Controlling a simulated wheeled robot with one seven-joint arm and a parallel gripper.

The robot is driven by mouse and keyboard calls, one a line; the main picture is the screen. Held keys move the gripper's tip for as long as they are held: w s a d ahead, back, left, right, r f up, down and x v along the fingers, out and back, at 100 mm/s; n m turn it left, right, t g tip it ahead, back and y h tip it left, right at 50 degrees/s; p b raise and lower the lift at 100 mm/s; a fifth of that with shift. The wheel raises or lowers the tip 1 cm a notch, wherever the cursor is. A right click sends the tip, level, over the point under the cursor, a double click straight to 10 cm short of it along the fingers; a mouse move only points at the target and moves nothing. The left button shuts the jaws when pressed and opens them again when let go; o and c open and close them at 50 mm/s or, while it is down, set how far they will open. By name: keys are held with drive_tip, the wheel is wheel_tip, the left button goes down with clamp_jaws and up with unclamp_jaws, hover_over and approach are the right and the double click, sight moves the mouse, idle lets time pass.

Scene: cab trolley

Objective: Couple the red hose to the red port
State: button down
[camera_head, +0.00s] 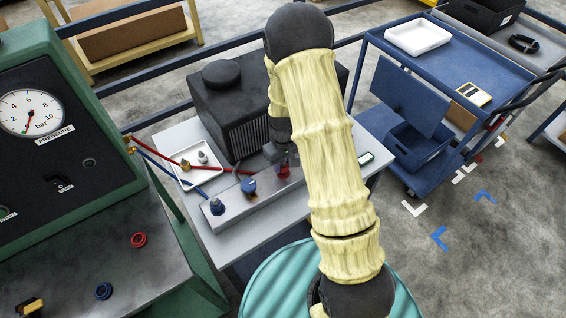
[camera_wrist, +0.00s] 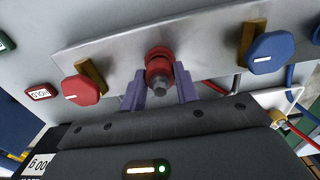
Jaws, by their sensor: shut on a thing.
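My gripper (camera_wrist: 158,78), with lavender fingers, is shut on the red hose's coupling (camera_wrist: 158,84), a small red and grey metal fitting. The coupling is in line with the red port (camera_wrist: 157,54) on the grey manifold bar (camera_wrist: 120,50), and the two look close or touching. I cannot tell whether they are locked. Part of the red hose (camera_wrist: 214,88) shows behind the right finger. In the head view the red hose (camera_head: 236,171) runs behind the blue knob toward my gripper (camera_head: 278,156). My arm hides much of the bar's right end there.
A red knob (camera_wrist: 81,90) and a blue knob (camera_wrist: 270,52) flank the port. A black finned box (camera_head: 225,105) stands close behind the bar. A white tray (camera_head: 187,180) with fittings and a blue hose (camera_head: 165,165) lie left. A blue cart (camera_head: 455,65) stands right.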

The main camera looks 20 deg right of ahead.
drive_tip(key=shift+f+b, duration=0.4)
drive_tip(key=shift+f, duration=0.15)
drive_tip(key=c, duration=1)
unclamp_jaws()
drive_tip(key=shift+o, duration=0.2)
drive_tip(key=shift+r, duration=0.1)
wheel_tip(320, 180, up, 17)
drive_tip(key=b, duration=0.1)
drive_tip(key=shift+r, duration=0.15)
drive_tip(key=o, duration=1)
drive_tip(key=shift+c, duration=0.2)
